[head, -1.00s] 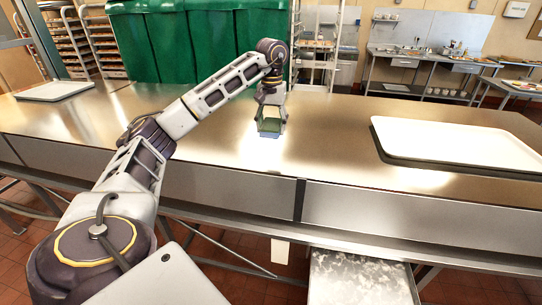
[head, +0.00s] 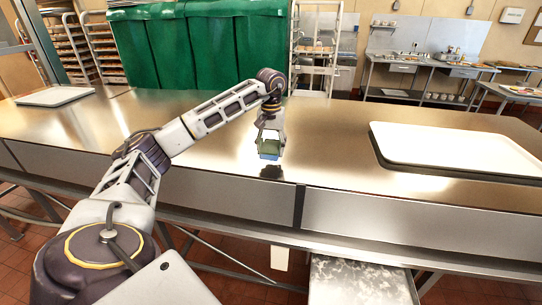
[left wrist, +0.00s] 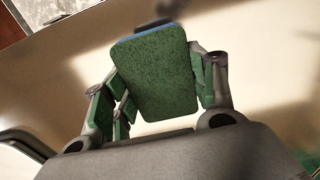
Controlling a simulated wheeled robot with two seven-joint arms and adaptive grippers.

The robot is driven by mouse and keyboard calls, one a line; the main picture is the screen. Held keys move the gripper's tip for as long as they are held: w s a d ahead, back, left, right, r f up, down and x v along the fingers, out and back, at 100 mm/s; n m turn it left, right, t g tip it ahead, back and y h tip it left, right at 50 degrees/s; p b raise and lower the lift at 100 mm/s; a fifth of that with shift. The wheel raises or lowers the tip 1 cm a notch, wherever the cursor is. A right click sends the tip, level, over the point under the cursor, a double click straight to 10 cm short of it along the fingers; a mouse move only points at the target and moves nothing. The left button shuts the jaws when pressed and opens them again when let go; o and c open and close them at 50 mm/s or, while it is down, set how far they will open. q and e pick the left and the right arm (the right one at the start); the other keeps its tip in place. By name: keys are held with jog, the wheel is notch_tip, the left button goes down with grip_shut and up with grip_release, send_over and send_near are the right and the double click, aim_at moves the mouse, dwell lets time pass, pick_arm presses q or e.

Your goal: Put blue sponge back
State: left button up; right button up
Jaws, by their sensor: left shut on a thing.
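A sponge (head: 269,154), green on one face and blue on the other, is in my left gripper (head: 269,143) above the steel table (head: 330,150). A dark reflection shows on the table below it, so it hangs a little clear of the surface. In the left wrist view the sponge (left wrist: 157,75) shows its green face, with a blue strip along its far edge. The left gripper's fingers (left wrist: 160,85) with green pads are closed on it from both sides. My right gripper is not in view.
A large white tray (head: 460,145) lies on the table at the right. A smaller tray (head: 55,96) lies at the far left. Green bins (head: 210,45) stand behind the table. The table between the gripper and the large tray is clear.

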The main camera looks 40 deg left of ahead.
aim_at(271, 145)
pick_arm(q)
jog(key=shift+f, duration=0.1)
jog(key=shift+f+p, duration=0.3)
jog(key=shift+f, duration=1.45)
jog(key=shift+f, duration=0.15)
jog(key=o, duration=1)
jog(key=shift+r+b, duration=0.6)
jog(key=shift+r, duration=3.15)
jog(key=shift+r+p, duration=0.55)
jog(key=shift+r, duration=1.85)
